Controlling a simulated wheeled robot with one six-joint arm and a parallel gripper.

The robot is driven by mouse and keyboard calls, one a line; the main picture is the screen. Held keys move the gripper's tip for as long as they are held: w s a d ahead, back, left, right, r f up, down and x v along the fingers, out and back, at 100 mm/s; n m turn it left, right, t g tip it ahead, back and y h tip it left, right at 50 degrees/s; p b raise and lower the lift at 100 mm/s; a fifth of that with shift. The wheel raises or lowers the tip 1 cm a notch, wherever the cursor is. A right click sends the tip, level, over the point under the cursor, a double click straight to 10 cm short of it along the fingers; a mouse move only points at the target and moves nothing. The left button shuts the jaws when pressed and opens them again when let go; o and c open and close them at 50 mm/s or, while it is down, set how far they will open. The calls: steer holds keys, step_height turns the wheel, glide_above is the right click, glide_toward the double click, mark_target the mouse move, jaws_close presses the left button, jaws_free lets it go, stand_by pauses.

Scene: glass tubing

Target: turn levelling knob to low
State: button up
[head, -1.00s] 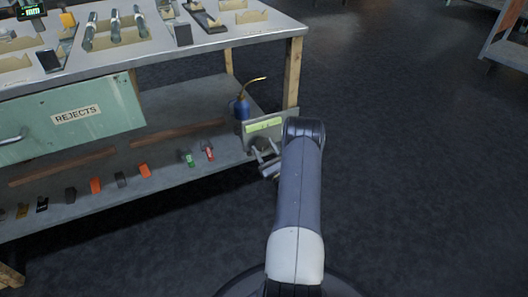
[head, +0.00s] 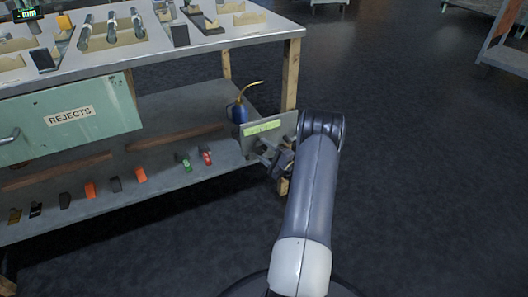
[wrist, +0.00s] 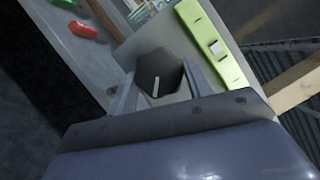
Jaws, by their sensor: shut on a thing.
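The levelling knob (wrist: 158,78) is a dark, many-sided knob with a white pointer line, on a grey panel (wrist: 150,35) in the wrist view. The line looks nearly upright in that picture, leaning slightly. My gripper (wrist: 160,92) has one finger on each side of the knob and is shut on it. In the head view the panel (head: 287,126) stands at the bench's right end by the lower shelf, with my gripper (head: 268,158) in front of it. The knob is hidden there. A yellow-green strip (wrist: 193,17) with a small pale block lies along the panel; any markings are unreadable.
A blue oil can (head: 238,113) stands on the lower shelf (head: 165,110) behind the panel. Green (head: 187,164) and red (head: 207,157) clips sit along the shelf edge, left of my gripper. A wooden leg (head: 291,75) is close by.

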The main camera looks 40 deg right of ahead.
steer(key=n, duration=0.2)
steer(key=n+g, duration=0.1)
steer(key=n, duration=0.1)
steer(key=n+g, duration=0.1)
steer(key=n, duration=0.1)
steer(key=shift+r, duration=0.25)
steer(key=n+g, duration=0.1)
steer(key=n, duration=0.1)
steer(key=n+g+h, duration=0.1)
steer(key=n, duration=0.1)
steer(key=shift+a+r+n, duration=0.1)
steer(key=shift+r+n, duration=0.1)
steer(key=shift+n, duration=0.1)
steer(key=n+h, duration=0.1)
steer(key=n+g+h, duration=0.1)
steer(key=n, duration=0.1)
steer(key=n+h, duration=0.1)
steer(key=shift+w+a+r+g, duration=0.1)
steer(key=shift+a+g, duration=0.15)
steer(key=shift+g, duration=0.05)
steer(key=n+h, duration=0.2)
steer(key=n, duration=0.2)
steer(key=shift+a+g+h, duration=0.15)
steer(key=shift+g+h, duration=0.25)
steer(key=o, duration=1)
steer(key=shift+c, duration=0.2)
steer(key=v, duration=1)
steer(key=shift+s+r, duration=0.25)
steer(key=shift+s, duration=0.05)
